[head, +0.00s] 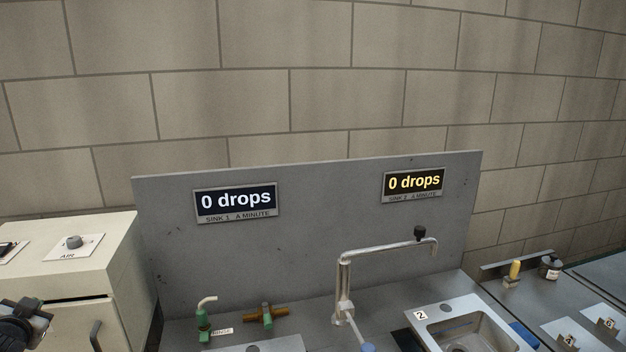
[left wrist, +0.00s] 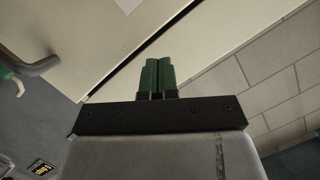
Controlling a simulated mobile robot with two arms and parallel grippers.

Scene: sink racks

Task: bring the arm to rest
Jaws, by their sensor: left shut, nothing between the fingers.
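My left gripper (head: 27,318) shows at the lower left corner of the head view, partly cut off by the frame edge. It is beside the front of the beige cabinet (head: 75,270). In the left wrist view its two green fingers (left wrist: 157,76) are together with nothing between them. The cabinet's pale panel (left wrist: 125,40) fills the area beyond the fingers there. My right gripper is not in view.
A grey backboard (head: 330,220) carries two signs reading "0 drops", for sink 1 (head: 236,202) and sink 2 (head: 413,184). A tall bent faucet (head: 345,270) stands near the sink basin (head: 470,330). Green and brass fittings (head: 266,315) stand on the counter at left.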

